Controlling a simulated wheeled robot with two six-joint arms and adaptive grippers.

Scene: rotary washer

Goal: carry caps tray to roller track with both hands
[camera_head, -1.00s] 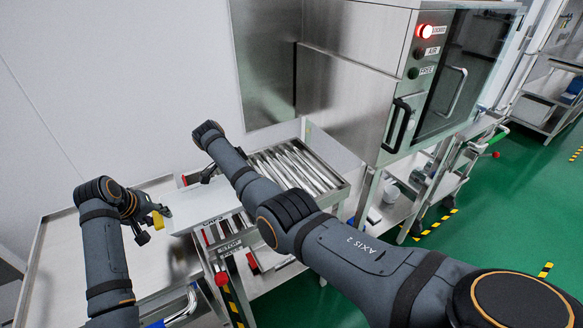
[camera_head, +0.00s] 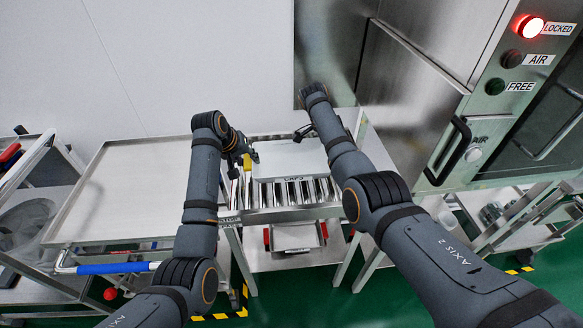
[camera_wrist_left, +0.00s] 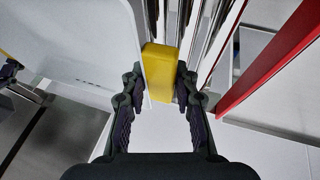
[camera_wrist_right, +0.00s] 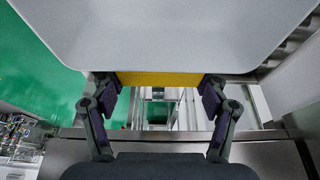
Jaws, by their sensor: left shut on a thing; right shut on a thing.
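The caps tray (camera_head: 285,160) is a white tray with a "CAPS" label on its front. It is over the back part of the roller track (camera_head: 290,193), whose metal rollers show in front of it. My left gripper (camera_head: 250,160) is shut on the tray's yellow handle at the left side; the handle (camera_wrist_left: 161,73) shows between the fingers in the left wrist view. My right gripper (camera_wrist_right: 158,90) is shut on the other yellow handle (camera_wrist_right: 158,78). In the head view my right arm hides most of that side. Whether the tray touches the rollers cannot be told.
An empty metal-topped cart (camera_head: 135,190) with a blue handle (camera_head: 115,268) stands at the left. The steel washer (camera_head: 440,100) with a lit red LOCKED lamp (camera_head: 529,27) stands at the right. A lower shelf (camera_head: 290,258) lies under the track. The wall is close behind.

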